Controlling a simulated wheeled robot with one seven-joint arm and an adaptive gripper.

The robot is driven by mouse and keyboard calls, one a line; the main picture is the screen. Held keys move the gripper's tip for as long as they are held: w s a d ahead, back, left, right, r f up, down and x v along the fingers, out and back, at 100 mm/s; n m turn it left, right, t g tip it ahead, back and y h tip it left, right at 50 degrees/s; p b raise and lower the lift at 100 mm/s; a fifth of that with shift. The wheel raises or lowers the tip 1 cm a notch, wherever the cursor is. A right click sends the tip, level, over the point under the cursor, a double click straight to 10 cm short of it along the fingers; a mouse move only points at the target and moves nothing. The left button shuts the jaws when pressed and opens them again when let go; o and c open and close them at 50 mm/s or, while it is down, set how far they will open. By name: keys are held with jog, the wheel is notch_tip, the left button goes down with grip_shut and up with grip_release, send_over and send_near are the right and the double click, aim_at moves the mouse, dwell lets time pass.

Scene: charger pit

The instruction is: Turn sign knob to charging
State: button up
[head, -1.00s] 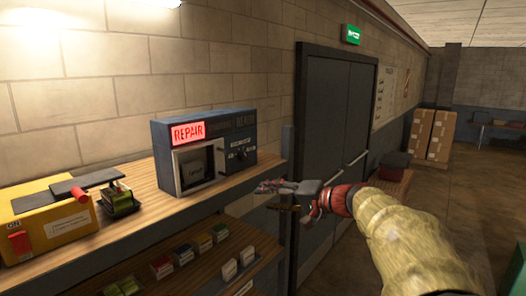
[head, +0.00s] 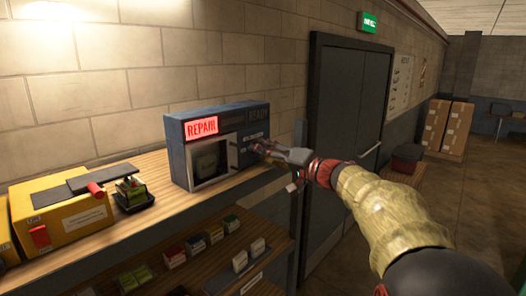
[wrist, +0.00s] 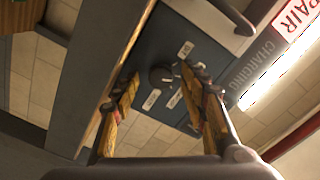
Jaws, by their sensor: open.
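The sign box (head: 180,151) is a blue box on the wooden shelf, with a lit red REPAIR panel (head: 202,127) at its upper left. In the wrist view its dark round sign knob (wrist: 160,76) sits on the blue face among small white labels. The unlit CHARGING lettering (wrist: 252,62) shows to the right of the knob there. My gripper (head: 259,147) is open in front of the right part of the box. In the wrist view its two fingers (wrist: 158,88) stand on either side of the knob, with gaps between. In the head view my gripper hides the knob.
A yellow machine (head: 60,218) with a red switch and a small battery tray (head: 134,194) stand left on the shelf. Small coloured boxes (head: 196,244) lie on the lower shelf. Grey double doors (head: 345,130) are to the right.

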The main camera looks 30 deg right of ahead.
jog(key=shift+a, duration=0.1)
jog(key=shift+c, duration=0.9)
grip_shut()
jog(key=shift+f+m+b, duration=0.15)
jog(key=shift+m+b, duration=0.15)
jog(key=shift+b, duration=0.2)
jog(key=shift+m+b, duration=1)
jog(key=shift+b, duration=0.05)
jog(key=m+b, duration=0.2)
jog(key=m, duration=0.1)
jog(key=shift+m+b, duration=0.3)
jog(key=shift+m, duration=1.3)
